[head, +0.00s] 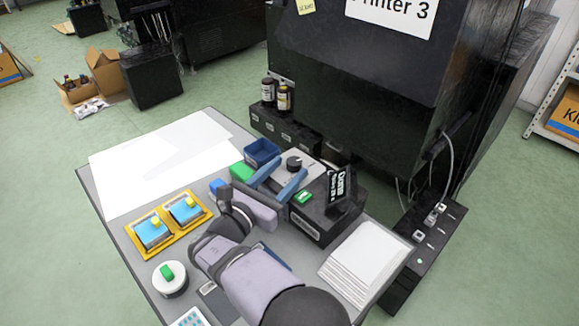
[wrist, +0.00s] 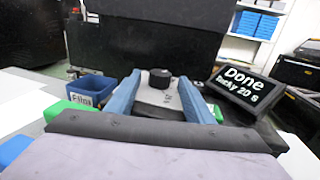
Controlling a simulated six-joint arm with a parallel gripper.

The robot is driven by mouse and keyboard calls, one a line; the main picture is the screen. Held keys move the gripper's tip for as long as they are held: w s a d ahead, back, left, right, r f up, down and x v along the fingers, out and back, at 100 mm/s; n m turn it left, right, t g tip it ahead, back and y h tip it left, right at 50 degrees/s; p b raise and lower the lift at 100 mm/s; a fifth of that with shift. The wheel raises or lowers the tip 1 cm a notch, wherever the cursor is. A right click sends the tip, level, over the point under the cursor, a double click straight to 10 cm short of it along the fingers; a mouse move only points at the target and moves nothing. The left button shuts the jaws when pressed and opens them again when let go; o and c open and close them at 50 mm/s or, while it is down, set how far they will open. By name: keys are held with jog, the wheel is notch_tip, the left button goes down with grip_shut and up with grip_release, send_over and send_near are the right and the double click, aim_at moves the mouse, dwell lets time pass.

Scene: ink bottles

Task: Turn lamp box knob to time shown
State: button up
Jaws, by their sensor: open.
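The black round knob (head: 294,163) stands on a pale grey panel (head: 313,172) of the lamp box (head: 318,222); it also shows in the wrist view (wrist: 160,78). A tilted black display (wrist: 245,87) beside it reads "Done" and, less clearly, "Tacky 20 s". My gripper (head: 289,168) is open, its two blue fingers pointing toward the knob. In the wrist view the knob appears between the fingertips (wrist: 160,83), with gaps on both sides. I cannot tell whether the tips reach around it. The knob's pointer and scale are not readable.
A blue bin (head: 262,152) and a green block (head: 241,171) are left of the fingers. A green button (head: 303,197) is on the box. White paper stacks (head: 365,262) lie at right; yellow trays (head: 154,232) and white sheets (head: 160,160) at left. Dark bottles (head: 284,97) stand behind.

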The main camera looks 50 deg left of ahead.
jog(key=shift+w+a, duration=0.15)
jog(key=shift+w, duration=0.75)
jog(key=c, duration=1)
jog(key=shift+c, duration=0.2)
jog(key=shift+a+r+m+t+h+b, duration=0.1)
jog(key=shift+a+m+t+h+b, duration=0.1)
jog(key=shift+m+h, duration=0.5)
jog(key=shift+a+r+m+t+h+b, duration=0.15)
jog(key=shift+m+h, duration=0.25)
jog(key=shift+h, duration=0.6)
jog(key=shift+m+h, duration=0.4)
jog(key=shift+h, duration=0.2)
jog(key=o, duration=1)
jog(key=shift+f, duration=0.2)
jog(key=shift+o, duration=0.2)
jog(key=shift+s, duration=0.15)
